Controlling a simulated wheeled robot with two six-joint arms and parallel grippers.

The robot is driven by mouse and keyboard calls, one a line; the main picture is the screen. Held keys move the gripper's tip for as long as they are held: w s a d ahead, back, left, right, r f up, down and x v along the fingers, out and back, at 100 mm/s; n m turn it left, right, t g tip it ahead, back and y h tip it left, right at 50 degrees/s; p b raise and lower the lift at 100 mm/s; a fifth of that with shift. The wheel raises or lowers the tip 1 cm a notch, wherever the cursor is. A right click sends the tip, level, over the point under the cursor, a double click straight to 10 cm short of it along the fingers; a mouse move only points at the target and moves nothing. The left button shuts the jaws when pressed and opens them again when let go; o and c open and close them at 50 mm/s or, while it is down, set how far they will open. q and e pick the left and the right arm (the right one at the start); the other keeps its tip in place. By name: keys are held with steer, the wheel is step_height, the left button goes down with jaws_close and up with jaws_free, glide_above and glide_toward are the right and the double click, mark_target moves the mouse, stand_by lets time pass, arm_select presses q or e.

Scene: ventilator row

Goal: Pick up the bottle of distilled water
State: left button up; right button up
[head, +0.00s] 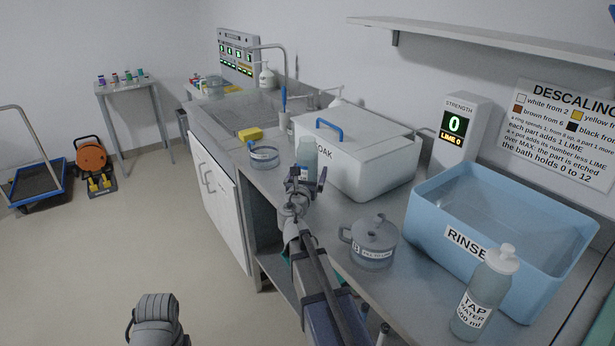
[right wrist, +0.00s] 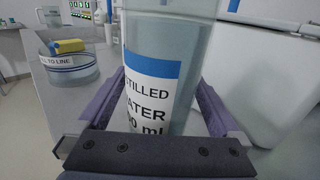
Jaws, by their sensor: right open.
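The bottle of distilled water (head: 307,155) stands upright on the counter in front of the white SOAK box. In the right wrist view the bottle (right wrist: 165,75) fills the middle; its label with a blue band reads in part "TILLED WATER", and its top is cut off. My right gripper (head: 303,180) is open, with one purple finger on each side of the bottle in the wrist view. Whether the fingers touch it I cannot tell.
The SOAK box (head: 365,165) stands behind and right of the bottle. A clear bowl (head: 264,157) is left of it, and a lidded pot (head: 372,243) nearer me. The blue RINSE tub (head: 440,215) and a TAP WATER bottle (head: 482,295) stand further right.

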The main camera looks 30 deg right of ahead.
steer(key=shift+w+d, duration=0.2)
jaws_close()
stand_by(0.7)
